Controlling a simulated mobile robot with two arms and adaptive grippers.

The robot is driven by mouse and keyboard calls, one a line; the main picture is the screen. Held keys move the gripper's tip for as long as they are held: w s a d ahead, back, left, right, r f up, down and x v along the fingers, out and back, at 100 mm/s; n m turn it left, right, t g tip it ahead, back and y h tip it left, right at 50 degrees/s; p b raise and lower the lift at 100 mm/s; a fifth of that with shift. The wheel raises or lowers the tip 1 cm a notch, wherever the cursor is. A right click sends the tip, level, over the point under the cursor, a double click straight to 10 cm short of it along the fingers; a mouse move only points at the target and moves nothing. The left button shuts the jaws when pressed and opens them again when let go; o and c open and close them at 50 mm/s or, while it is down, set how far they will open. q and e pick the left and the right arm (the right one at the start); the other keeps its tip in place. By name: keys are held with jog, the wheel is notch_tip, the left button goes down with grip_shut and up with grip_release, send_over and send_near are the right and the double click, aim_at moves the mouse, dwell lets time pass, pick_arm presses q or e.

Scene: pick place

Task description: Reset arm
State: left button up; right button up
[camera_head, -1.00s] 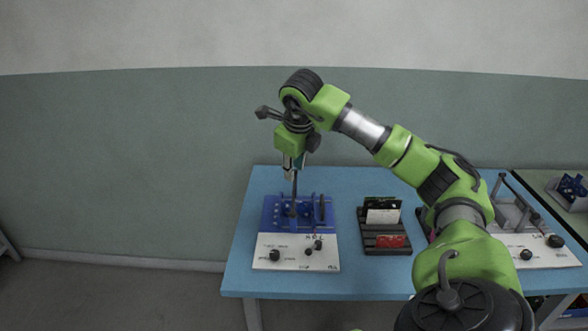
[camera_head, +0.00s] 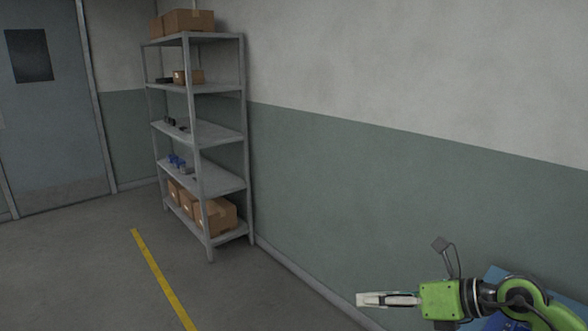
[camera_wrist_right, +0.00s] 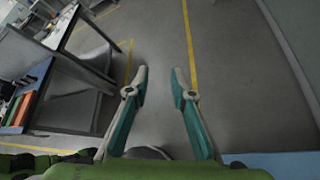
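My right arm, green and black, comes in at the lower right of the head view. Its gripper (camera_head: 362,299) points left and lies roughly level in front of the green wall. The gripper is open and empty. My left gripper is not in view.
A corner of the blue table (camera_head: 494,276) shows beside the right arm. A grey shelf (camera_head: 218,132) with cardboard boxes stands by the wall, near a door (camera_head: 55,120). The floor around the yellow line (camera_head: 160,275) is clear. The wrist view shows a workbench (camera_wrist_right: 75,60) at left.

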jog(key=s+a+r+m+t+y, duration=0.2)
jog(key=a+r+m+t+y, duration=0.4)
jog(key=r, duration=0.3)
jog(key=w+d+f+m+t+h, duration=0.2)
jog(key=d+m+t+h, duration=0.75)
jog(key=m, duration=0.85)
jog(key=s+d+f+m+g+h, duration=0.3)
jog(key=f+m+g+h, duration=0.15)
jog(key=f, duration=0.25)
jog(key=s+d+f+m+g+h, duration=0.2)
jog(key=f+m+g+h, duration=0.15)
jog(key=f+m, duration=0.35)
jog(key=s+a+f+m+g+y, duration=0.1)
jog(key=s+a+f+m+g, duration=0.1)
jog(key=s+f+g, duration=0.65)
jog(key=s+a+f+m+g+y, duration=0.1)
jog(key=s+a+f+g, duration=0.2)
jog(key=s+f, duration=1.25)
jog(key=f, duration=0.9)
jog(key=s+f, duration=0.2)
jog(key=f, duration=0.8)
jog(key=s+d+f+g, duration=0.1)
jog(key=s+f, duration=0.7)
jog(key=f, duration=0.1)
jog(key=s+d+f+g, duration=0.1)
jog(key=s+d+f, duration=0.1)
jog(key=s+f, duration=0.7)
jog(key=shift+s+d+h, duration=0.25)
jog(key=shift+d+h, duration=0.05)
jog(key=shift+h, duration=0.05)
